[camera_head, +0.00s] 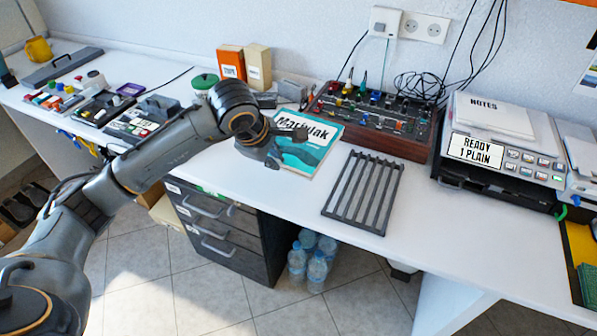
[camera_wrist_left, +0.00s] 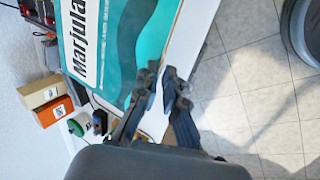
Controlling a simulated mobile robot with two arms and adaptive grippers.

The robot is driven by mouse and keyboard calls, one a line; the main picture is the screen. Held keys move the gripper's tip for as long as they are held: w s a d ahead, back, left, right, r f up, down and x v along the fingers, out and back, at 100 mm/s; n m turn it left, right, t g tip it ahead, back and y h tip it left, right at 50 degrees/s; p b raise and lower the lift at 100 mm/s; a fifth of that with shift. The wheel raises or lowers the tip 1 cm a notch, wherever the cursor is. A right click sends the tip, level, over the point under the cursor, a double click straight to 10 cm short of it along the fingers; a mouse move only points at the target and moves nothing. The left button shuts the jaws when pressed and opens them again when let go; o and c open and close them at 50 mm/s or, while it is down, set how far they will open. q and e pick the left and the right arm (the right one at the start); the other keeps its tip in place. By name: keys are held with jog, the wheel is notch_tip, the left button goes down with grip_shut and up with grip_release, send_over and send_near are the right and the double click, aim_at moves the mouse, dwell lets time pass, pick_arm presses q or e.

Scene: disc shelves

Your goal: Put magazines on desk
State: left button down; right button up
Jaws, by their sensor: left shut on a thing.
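A magazine (camera_head: 308,146) with a teal and white cover and the title "Marjulak" is at the middle of the white desk (camera_head: 440,225), over its front part. In the wrist view the magazine (camera_wrist_left: 112,42) fills the upper left. My left gripper (camera_head: 276,158) is at the magazine's left front edge, its fingers (camera_wrist_left: 163,82) closed on that edge. The gripper hides part of the cover in the head view. I cannot tell whether the magazine lies flat on the desk or is held slightly above it. My right gripper is not in view.
A dark slatted rack (camera_head: 364,190) lies right of the magazine. Behind is a mixer-like panel with knobs (camera_head: 374,118). A printer (camera_head: 503,150) stands at right. Two small boxes (camera_head: 258,68) stand at the back. Drawers (camera_head: 222,232) and water bottles (camera_head: 310,258) are below. The front right desktop is clear.

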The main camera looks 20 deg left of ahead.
pick_arm(q)
jog(key=shift+n, duration=0.4)
jog(key=w+a+f, duration=0.1)
jog(key=a+f, duration=0.2)
jog(key=a, duration=0.1)
jog(key=w+a+f+p, duration=0.1)
jog(key=a+f, duration=0.2)
jog(key=a, duration=0.2)
jog(key=w+a+f+p, duration=0.1)
jog(key=a+f, duration=0.2)
jog(key=a, duration=0.1)
jog(key=shift+w+a+f, duration=0.1)
jog(key=shift+w+a, duration=0.1)
jog(key=shift+a, duration=0.1)
jog(key=f, duration=0.2)
jog(key=f+p, duration=0.1)
jog(key=shift+a+f, duration=0.1)
jog(key=shift+a, duration=0.15)
jog(key=shift+w+f, duration=0.1)
jog(key=shift+f, duration=0.2)
jog(key=c, duration=1.5)
grip_release()
jog(key=shift+o, duration=0.2)
